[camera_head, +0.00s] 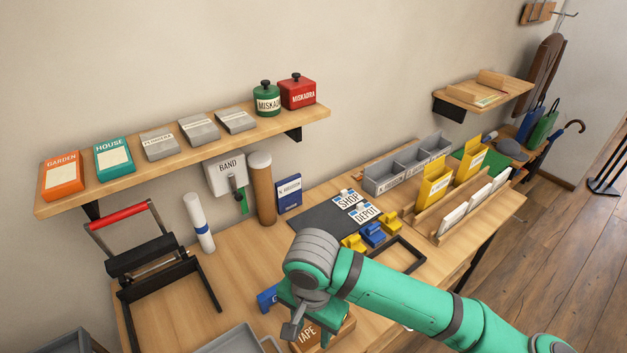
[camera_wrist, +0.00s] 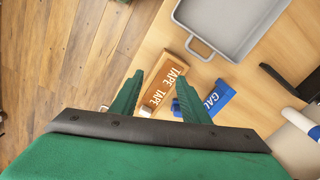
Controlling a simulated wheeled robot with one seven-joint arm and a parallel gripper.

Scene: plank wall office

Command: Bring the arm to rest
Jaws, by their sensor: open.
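My green arm reaches in from the lower right in the head view. My gripper (camera_head: 306,318) hangs over the front of the wooden table (camera_head: 255,240). In the wrist view my gripper (camera_wrist: 150,100) shows two green fingers spread apart with nothing held between them. A brown box marked TAPE (camera_wrist: 168,82) lies just beyond the fingertips. A blue block with white letters (camera_wrist: 212,98) lies to the right of the right fingertip. The arm hides part of the table around the box in the head view.
A grey tray (camera_head: 236,342) lies at the table's front. A black frame press with a red handle (camera_head: 118,215) stands at left. A wall shelf (camera_head: 195,155) carries boxes and two tins. Yellow and blue clips (camera_head: 372,235), a dark mat (camera_head: 315,217) and grey bins (camera_head: 412,162) lie behind the arm.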

